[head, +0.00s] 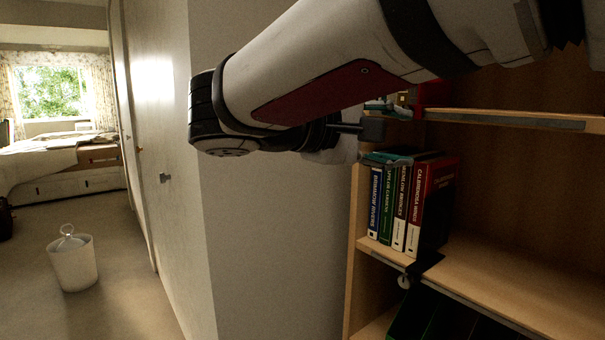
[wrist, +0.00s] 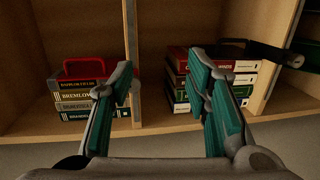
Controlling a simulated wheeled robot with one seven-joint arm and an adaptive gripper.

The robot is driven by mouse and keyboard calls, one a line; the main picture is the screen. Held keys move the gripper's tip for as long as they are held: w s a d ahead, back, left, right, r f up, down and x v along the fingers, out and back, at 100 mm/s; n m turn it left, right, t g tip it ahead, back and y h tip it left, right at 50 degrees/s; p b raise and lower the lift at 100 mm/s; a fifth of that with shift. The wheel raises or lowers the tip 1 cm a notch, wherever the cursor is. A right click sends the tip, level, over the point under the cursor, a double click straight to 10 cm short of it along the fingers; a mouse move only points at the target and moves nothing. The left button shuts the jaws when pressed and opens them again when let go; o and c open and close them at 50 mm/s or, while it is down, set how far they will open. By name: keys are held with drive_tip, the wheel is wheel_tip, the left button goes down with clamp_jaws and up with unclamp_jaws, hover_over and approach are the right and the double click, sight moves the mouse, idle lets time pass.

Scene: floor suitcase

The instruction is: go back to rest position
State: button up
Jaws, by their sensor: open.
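My gripper (head: 398,133) is at the front of the bookcase in the head view, partly hidden by my arm. Its lower finger shows just over the tops of the upright books (head: 408,205). In the wrist view my gripper (wrist: 163,72) is open, with teal pads apart and nothing between them. The wrist picture is turned, so the books look stacked. One finger overlaps the red book (wrist: 181,54) group; I cannot tell whether it touches. The other finger is beside a second book group (wrist: 75,97).
The bookcase shelf (head: 500,275) is bare right of the books. A black item (head: 426,264) hangs over its edge. A red object (wrist: 85,67) lies by the second book group. A wall corner (head: 205,200) stands left of the bookcase. A white bin (head: 74,264) stands on open floor.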

drive_tip(key=s+d+f+m+g+y, duration=0.1)
drive_tip(key=s+d+f+g+y, duration=0.15)
drive_tip(key=s+d+f, duration=0.45)
drive_tip(key=s+d+f+m+g+y, duration=0.2)
drive_tip(key=s+d+f+g, duration=0.3)
drive_tip(key=s, duration=0.4)
drive_tip(key=s+a+f+m+y, duration=0.2)
drive_tip(key=s+a+f+y, duration=0.25)
drive_tip(key=s+f, duration=0.25)
drive_tip(key=s+a+f+m+y, duration=0.25)
drive_tip(key=s+f+y, duration=0.25)
drive_tip(key=s+f, duration=0.25)
wheel_tip(320, 180, up, 32)
drive_tip(key=n+t+p, duration=0.1)
drive_tip(key=t+p, duration=0.2)
drive_tip(key=p, duration=2.7)
drive_tip(key=shift+d+r, duration=0.2)
drive_tip(key=shift+d, duration=0.15)
